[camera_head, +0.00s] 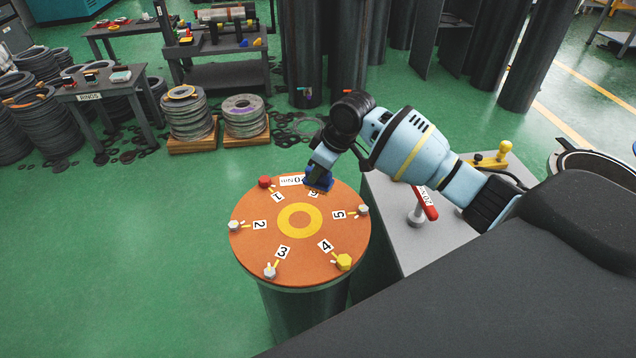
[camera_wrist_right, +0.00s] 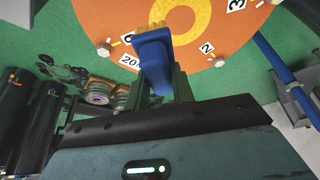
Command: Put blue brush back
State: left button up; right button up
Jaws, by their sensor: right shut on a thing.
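The blue brush (camera_head: 318,181) is at the upper right of the orange flange top (camera_head: 252,213), close to the label for position 6. My right gripper (camera_head: 321,166) is shut on it from above. In the right wrist view the blue brush (camera_wrist_right: 152,65) sits between the two fingers of the gripper (camera_wrist_right: 161,85), with its pale end toward the orange top. I cannot tell whether the brush touches the top. My left gripper is not in view.
Bolts stand around the flange rim, including a red one (camera_head: 265,182) and a yellow one (camera_head: 344,262). A grey table (camera_head: 440,238) on the right carries a red-handled tool (camera_head: 425,203) and a yellow-knobbed item (camera_head: 505,148).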

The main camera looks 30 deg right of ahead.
jog(key=s+a+r+m+t+h, duration=0.1)
jog(key=s+a+r+m+h, duration=0.1)
jog(key=s+a+r+m, duration=0.4)
jog(key=shift+s+a+r+m+h, duration=0.4)
jog(key=shift+s+r+m, duration=0.35)
jog(key=shift+s, duration=0.8)
